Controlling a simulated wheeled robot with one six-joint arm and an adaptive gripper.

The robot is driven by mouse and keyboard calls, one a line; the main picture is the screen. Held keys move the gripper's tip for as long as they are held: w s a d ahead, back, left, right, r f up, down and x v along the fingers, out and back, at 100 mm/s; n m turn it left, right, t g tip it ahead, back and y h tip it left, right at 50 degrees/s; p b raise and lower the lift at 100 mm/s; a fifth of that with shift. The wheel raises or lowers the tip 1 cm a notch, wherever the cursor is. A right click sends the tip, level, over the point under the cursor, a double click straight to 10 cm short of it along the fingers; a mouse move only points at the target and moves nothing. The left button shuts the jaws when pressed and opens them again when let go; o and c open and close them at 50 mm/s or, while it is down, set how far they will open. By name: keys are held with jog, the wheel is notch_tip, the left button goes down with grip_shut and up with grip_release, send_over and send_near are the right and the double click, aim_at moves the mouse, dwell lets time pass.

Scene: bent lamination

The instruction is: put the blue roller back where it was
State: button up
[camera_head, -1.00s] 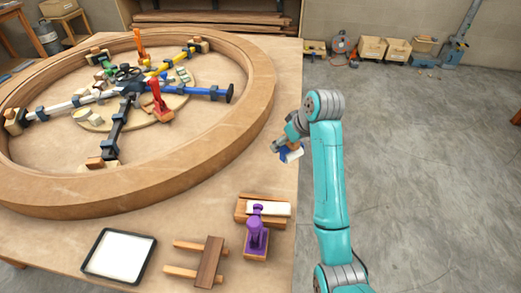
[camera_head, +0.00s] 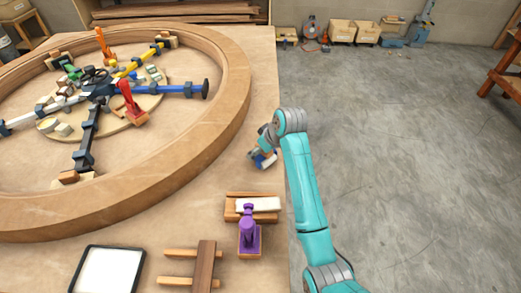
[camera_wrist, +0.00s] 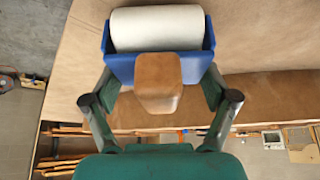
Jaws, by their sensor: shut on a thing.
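My gripper (camera_head: 264,152) is at the right edge of the table, beside the large wooden ring. It is shut on the blue roller (camera_head: 267,161). In the wrist view the roller shows a blue frame (camera_wrist: 121,68), a white cylinder (camera_wrist: 157,27) and a wooden handle (camera_wrist: 158,82) between my gripper's fingers (camera_wrist: 160,98). The roller is at or above the bare tabletop; I cannot tell if it touches. A wooden stand (camera_head: 232,213) with a white roller on it and a purple clamp (camera_head: 249,236) stands nearer the front edge of the table.
The large wooden ring (camera_head: 200,142) with coloured spokes fills the left of the table (camera_head: 255,85). A white tray with a black rim (camera_head: 108,272) and a wooden rack (camera_head: 206,266) lie at the front.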

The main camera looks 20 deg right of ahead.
jog(key=shift+f, duration=0.3)
jog(key=shift+f, duration=0.15)
jog(key=shift+c, duration=0.4)
jog(key=shift+f, duration=0.25)
jog(key=c, duration=0.3)
jog(key=o, duration=1.2)
jog(key=shift+r, duration=0.15)
jog(key=shift+r, duration=0.35)
jog(key=v, duration=1.2)
